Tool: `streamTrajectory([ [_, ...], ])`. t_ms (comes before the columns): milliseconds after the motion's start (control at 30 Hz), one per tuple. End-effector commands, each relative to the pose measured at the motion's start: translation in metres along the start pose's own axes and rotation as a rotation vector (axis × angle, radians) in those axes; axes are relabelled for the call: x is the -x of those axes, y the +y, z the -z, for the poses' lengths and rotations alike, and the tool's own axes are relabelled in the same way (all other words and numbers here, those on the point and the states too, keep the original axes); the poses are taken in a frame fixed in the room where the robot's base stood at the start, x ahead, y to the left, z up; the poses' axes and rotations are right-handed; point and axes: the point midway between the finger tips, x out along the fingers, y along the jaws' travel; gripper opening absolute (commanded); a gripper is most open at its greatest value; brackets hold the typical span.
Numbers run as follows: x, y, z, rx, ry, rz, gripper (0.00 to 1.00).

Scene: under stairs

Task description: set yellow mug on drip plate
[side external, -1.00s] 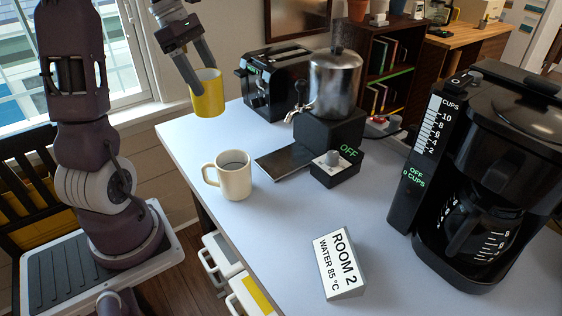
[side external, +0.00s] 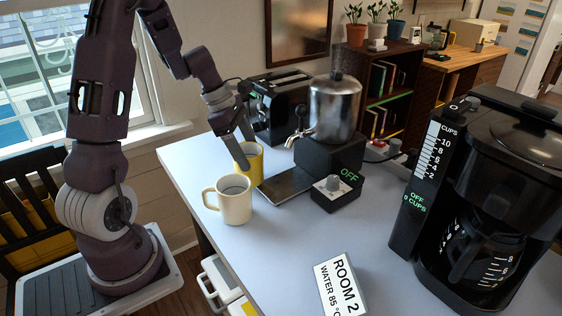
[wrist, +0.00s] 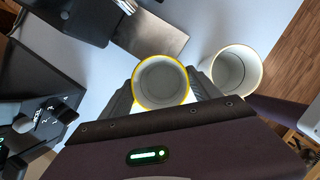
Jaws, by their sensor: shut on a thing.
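The yellow mug (side external: 250,164) is upright, just left of the drip plate (side external: 287,187) and behind the cream mug in the side view. In the wrist view its yellow rim and empty grey inside (wrist: 161,82) face the camera. My gripper (side external: 246,143) is shut on it, with a finger on either side (wrist: 160,92). The drip plate, a dark flat rectangle, also shows in the wrist view (wrist: 152,34), beyond the mug and apart from it in that picture. I cannot tell whether the mug's base touches the table. Nothing stands on the plate.
A cream mug (side external: 234,201) stands close beside the yellow mug. A metal urn (side external: 335,108) with a tap stands on a black base behind the plate. A control box reading OFF (side external: 336,193) sits right of the plate. A toaster (side external: 277,110) is behind.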

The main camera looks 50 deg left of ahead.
Motion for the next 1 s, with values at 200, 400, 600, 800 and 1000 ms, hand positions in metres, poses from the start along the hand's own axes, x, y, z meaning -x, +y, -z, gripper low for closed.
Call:
streamTrajectory([
  [200, -0.015, 0.0, -0.038, -0.001, 0.0, 0.0, 0.0],
  [400, -0.031, -0.001, -0.075, -0.003, -0.001, 0.0, 0.0],
  [600, -0.038, 0.0, -0.078, 0.002, -0.001, -0.002, 0.0],
  [800, -0.039, 0.0, -0.077, 0.001, -0.001, -0.002, 0.0],
  [1000, -0.04, 0.0, -0.076, 0.001, -0.001, -0.002, 0.94],
])
